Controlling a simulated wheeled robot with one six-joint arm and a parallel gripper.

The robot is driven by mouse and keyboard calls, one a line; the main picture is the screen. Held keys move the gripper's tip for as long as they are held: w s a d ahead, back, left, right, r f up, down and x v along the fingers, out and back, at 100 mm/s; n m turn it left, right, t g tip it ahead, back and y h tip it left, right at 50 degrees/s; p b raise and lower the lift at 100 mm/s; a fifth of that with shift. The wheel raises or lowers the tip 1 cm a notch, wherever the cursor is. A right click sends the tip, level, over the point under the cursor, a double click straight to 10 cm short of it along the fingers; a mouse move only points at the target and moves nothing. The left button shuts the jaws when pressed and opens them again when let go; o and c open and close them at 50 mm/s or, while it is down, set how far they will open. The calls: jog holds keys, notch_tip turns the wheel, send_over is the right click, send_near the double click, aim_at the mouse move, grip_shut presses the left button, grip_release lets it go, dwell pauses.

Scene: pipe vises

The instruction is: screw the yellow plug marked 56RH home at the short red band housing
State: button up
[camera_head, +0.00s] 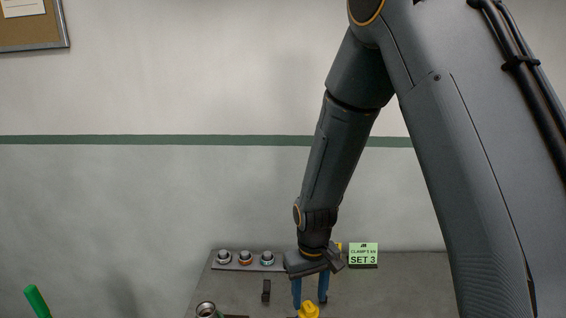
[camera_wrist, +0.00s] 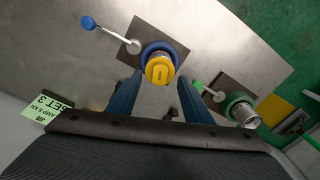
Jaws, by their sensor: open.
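A yellow plug (camera_wrist: 159,70) with a dark mark, too small to read, sits at the mouth of a blue-ringed vise (camera_wrist: 180,55) in the wrist view. The plug (camera_head: 308,311) also shows at the bottom edge of the head view. My gripper (camera_wrist: 160,78) is open, its two blue fingers on either side of the plug with gaps visible. In the head view my gripper (camera_head: 310,300) points down at the plug. Whether the plug is threaded in is hidden.
A green-ringed vise (camera_wrist: 238,103) holding a silver pipe end stands right of the blue one in the wrist view. A blue-knobbed lever (camera_wrist: 88,23) sticks out left. A SET 3 sign (camera_head: 363,256) stands at the bench's back. A green handle (camera_head: 37,301) is at far left.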

aim_at(308, 310)
jog(key=n, duration=1.5)
jog(key=shift+n, duration=0.4)
jog(key=shift+f+b, duration=0.65)
jog(key=shift+f, duration=0.5)
